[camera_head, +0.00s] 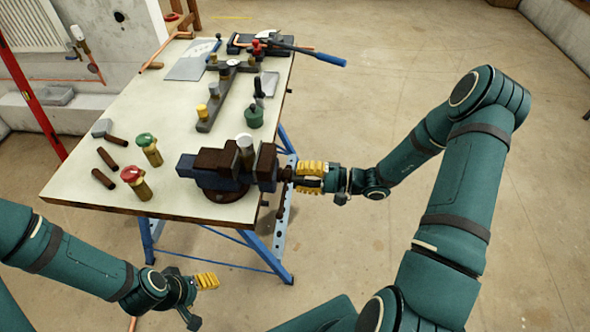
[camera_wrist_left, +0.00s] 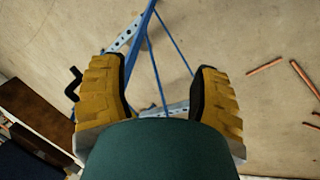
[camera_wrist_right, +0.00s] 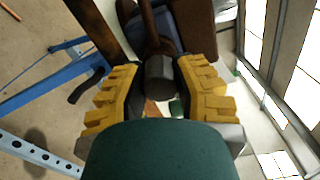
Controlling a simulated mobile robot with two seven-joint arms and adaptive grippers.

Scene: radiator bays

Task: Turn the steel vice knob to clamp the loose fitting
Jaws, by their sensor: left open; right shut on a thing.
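The blue and rusty-brown vice (camera_head: 230,168) sits at the near right edge of the workbench. A pale metal fitting (camera_head: 246,146) stands upright at its jaws; whether it is gripped I cannot tell. The vice knob (camera_wrist_right: 160,79) is a dark grey cylinder in the right wrist view. My right gripper (camera_head: 300,178) is at the vice's right side, its yellow fingers shut on the knob from both sides (camera_wrist_right: 165,95). My left gripper (camera_head: 196,292) is open and empty, low in front of the bench; its spread fingers also show in the left wrist view (camera_wrist_left: 165,95).
On the bench (camera_head: 110,200) stand a red-topped valve (camera_head: 136,182), a green-topped valve (camera_head: 149,150), several dark short pipes (camera_head: 107,158) and a grey manifold (camera_head: 219,97). A blue-handled tool (camera_head: 318,55) overhangs the far right edge. Blue trestle legs (camera_head: 270,240) stand below. The floor at right is clear.

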